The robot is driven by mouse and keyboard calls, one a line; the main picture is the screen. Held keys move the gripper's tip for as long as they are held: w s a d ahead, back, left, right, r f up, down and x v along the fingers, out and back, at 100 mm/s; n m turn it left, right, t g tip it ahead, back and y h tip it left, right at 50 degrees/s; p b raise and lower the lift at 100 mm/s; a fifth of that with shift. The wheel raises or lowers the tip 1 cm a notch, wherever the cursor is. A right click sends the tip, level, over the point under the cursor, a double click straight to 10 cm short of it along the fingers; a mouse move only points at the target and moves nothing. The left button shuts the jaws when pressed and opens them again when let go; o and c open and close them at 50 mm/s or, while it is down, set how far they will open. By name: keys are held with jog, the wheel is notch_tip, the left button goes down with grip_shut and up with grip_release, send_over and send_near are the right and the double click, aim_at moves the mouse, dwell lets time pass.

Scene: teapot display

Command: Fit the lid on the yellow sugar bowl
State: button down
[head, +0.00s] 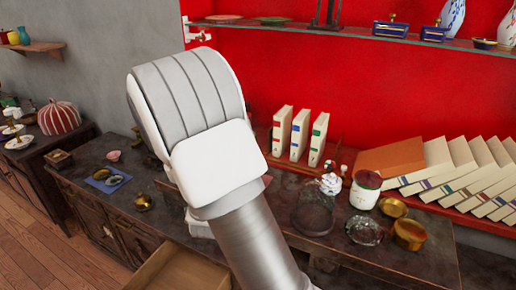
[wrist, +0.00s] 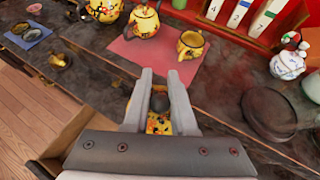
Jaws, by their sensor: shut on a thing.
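My gripper (wrist: 160,82) is shut on a small yellow flowered lid (wrist: 159,124), which shows between the fingers below a round dark knob (wrist: 160,103). The yellow sugar bowl (wrist: 188,50) stands on a pinkish-red mat (wrist: 150,58) beyond the fingertips, slightly to the right in the wrist view. Its top looks open and it is apart from the gripper. In the head view my own arm hides the gripper, the lid and the bowl.
A yellow flowered teapot (wrist: 143,24) stands left of the bowl, with another yellow pot (wrist: 104,9) behind. White numbered books (wrist: 240,12), a white jar with figures (wrist: 287,65) and a dark round dish (wrist: 268,113) are at right. An open drawer (head: 180,270) juts out in front.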

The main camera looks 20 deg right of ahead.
jog(key=w+d+m+g+h+p, duration=0.4)
jog(key=w+d+p, duration=0.6)
jog(key=w+d, duration=0.7)
jog(key=shift+m+t, duration=0.3)
jog(key=shift+m, duration=0.4)
jog(key=shift+s+d+f+b, duration=0.15)
jog(key=shift+f+b, duration=0.25)
jog(key=shift+f, duration=0.5)
jog(key=shift+s+d+f+b, duration=0.1)
jog(key=shift+d+f+b, duration=0.2)
jog(key=shift+f, duration=0.65)
jog(key=shift+s+d+f+b, duration=0.15)
jog(key=shift+f+b, duration=0.3)
jog(key=shift+f, duration=0.45)
jog(key=shift+f+b, duration=0.55)
jog(key=shift+b, duration=0.25)
jog(key=shift+f+b, duration=0.3)
jog(key=shift+b, duration=0.2)
jog(key=c, duration=0.7)
grip_release()
jog(key=shift+o, duration=0.2)
jog(key=b+v, duration=0.1)
jog(key=v, duration=1.6)
jog(key=shift+a, duration=0.35)
jog(key=shift+f, duration=0.1)
